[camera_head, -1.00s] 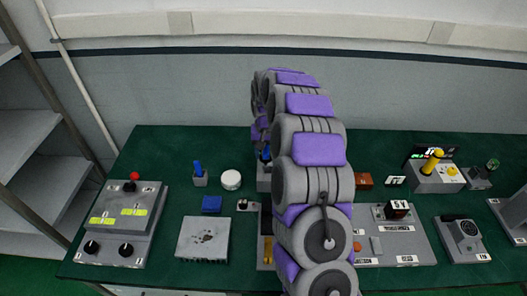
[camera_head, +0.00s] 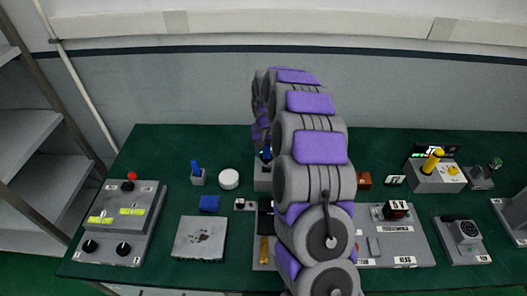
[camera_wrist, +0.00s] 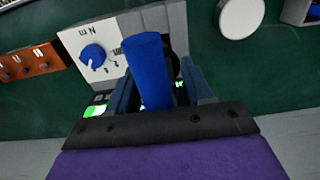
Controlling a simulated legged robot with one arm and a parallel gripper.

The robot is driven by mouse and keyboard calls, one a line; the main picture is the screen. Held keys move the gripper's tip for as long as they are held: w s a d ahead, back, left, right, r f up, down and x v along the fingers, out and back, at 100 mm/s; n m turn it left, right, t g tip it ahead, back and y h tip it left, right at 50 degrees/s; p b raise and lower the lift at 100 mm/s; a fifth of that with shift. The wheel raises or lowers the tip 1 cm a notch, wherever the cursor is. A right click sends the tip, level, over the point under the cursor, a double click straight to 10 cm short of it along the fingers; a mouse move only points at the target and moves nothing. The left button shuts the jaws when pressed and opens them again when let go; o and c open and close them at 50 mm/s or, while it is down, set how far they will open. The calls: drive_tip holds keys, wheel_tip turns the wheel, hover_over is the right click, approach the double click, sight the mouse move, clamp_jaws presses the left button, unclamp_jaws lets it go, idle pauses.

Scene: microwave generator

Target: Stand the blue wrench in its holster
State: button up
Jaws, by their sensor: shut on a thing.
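In the wrist view a blue cylindrical handle, which I take as the blue wrench (camera_wrist: 146,65), stands between the two fingers of my gripper (camera_wrist: 160,82). My gripper is shut on it. The wrench's far end is hidden. Behind it are a white panel with a blue knob (camera_wrist: 93,56) and a grey block with a dark round part. In the head view my arm covers the gripper, and only a bit of blue shows beside it. I cannot tell which thing is the holster. A small grey cup (camera_head: 198,178) at the left holds another blue upright piece.
A white round thing (camera_head: 229,179), a blue block (camera_head: 209,203) and a stained grey plate (camera_head: 200,238) lie left of my arm. A control box with a red knob (camera_head: 118,220) stands at the far left. Several devices, including a yellow joystick box (camera_head: 436,175), stand at the right.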

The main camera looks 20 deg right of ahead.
drive_tip(key=shift+d, duration=0.15)
drive_tip(key=shift+a+r, duration=0.1)
drive_tip(key=shift+a, duration=0.45)
drive_tip(key=shift+d+p, duration=0.3)
drive_tip(key=shift+d, duration=1.15)
drive_tip(key=shift+a, duration=0.7)
drive_tip(key=shift+d, duration=0.2)
drive_tip(key=shift+a, duration=0.45)
drive_tip(key=shift+d+f, duration=0.15)
drive_tip(key=shift+f, duration=0.05)
drive_tip(key=shift+d+f, duration=0.15)
drive_tip(key=shift+f, duration=0.2)
drive_tip(key=shift+r+p, duration=0.5)
drive_tip(key=shift+r, duration=0.6)
